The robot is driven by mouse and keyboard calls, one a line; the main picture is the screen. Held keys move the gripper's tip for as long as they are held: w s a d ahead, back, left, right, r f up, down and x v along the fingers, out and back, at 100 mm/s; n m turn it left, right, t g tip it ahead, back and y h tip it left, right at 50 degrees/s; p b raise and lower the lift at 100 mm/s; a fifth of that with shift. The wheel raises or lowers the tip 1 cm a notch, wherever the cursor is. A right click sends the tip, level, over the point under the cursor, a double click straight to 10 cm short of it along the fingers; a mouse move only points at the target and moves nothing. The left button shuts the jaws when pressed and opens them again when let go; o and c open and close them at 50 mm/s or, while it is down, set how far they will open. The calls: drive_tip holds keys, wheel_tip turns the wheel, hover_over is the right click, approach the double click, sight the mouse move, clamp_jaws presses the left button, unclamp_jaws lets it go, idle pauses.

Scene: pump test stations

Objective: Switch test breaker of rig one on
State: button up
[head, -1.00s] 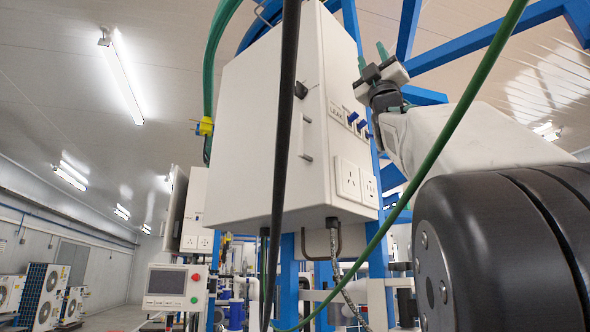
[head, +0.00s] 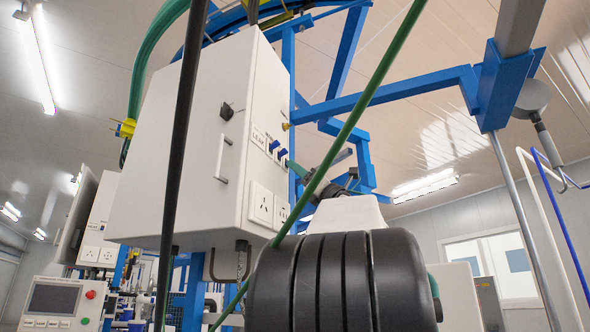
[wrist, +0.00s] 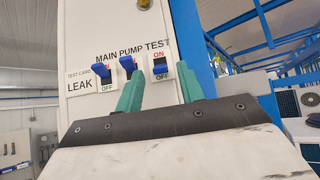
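The white rig box (head: 185,150) carries a row of blue-lever breakers on its narrow side. In the wrist view they are labelled MAIN, PUMP and TEST. The test breaker (wrist: 160,66) is the rightmost; its lever sits low, with the red ON mark showing above it. The main breaker (wrist: 102,72) and pump breaker (wrist: 127,64) levers look raised. My gripper (wrist: 160,74) is open and empty, its teal fingers on either side of the test breaker's line, just in front of the panel. Contact cannot be told. In the head view my gripper (head: 330,174) is partly hidden by the green cable and my arm.
A green cable (head: 345,125) and a black cable (head: 180,150) cross in front of the box. Sockets (head: 261,204) sit below the breakers. Blue frame beams (head: 385,100) stand behind and right of the box. A control panel (head: 55,302) is at lower left.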

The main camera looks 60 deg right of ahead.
drive_tip(key=shift+x, duration=0.85)
clamp_jaws()
drive_tip(key=g, duration=0.1)
drive_tip(key=r+g, duration=0.1)
drive_tip(key=g, duration=0.1)
drive_tip(key=shift+s+d, duration=0.1)
drive_tip(key=shift+s, duration=0.2)
drive_tip(key=shift+r+g, duration=0.3)
drive_tip(key=shift+g, duration=0.65)
drive_tip(key=shift+r+g, duration=0.3)
drive_tip(key=shift+g, duration=0.65)
